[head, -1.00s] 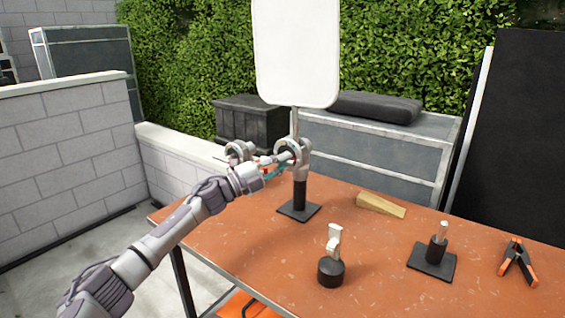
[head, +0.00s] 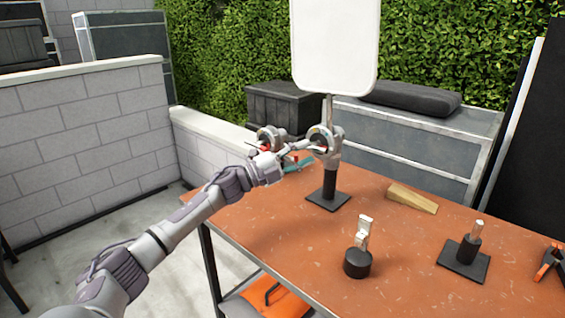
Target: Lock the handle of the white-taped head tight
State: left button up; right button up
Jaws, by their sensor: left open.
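A grey metal grip head (head: 329,145) is on a short black post with a square black base (head: 328,199) on the orange table. A rod from it carries a white panel (head: 334,45). A second round grey head (head: 271,138) shows behind and to the left, partly hidden by my gripper. My left gripper (head: 291,153) is open just left of the front head, with one finger reaching to its face. I cannot tell whether it touches. A teal piece (head: 298,164) shows just beneath that finger. I cannot make out white tape on either head. My right gripper is not in view.
The orange table (head: 290,240) holds a wooden wedge (head: 412,198), a black round base with a pale upright piece (head: 358,262), a square-based post (head: 464,258) and an orange-black clamp (head: 550,265). A block wall (head: 85,140) stands left; cases stand behind.

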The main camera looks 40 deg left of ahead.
pick_arm(q)
jog(key=v, duration=0.8)
jog(key=shift+s+a, duration=0.15)
jog(key=shift+s, duration=0.05)
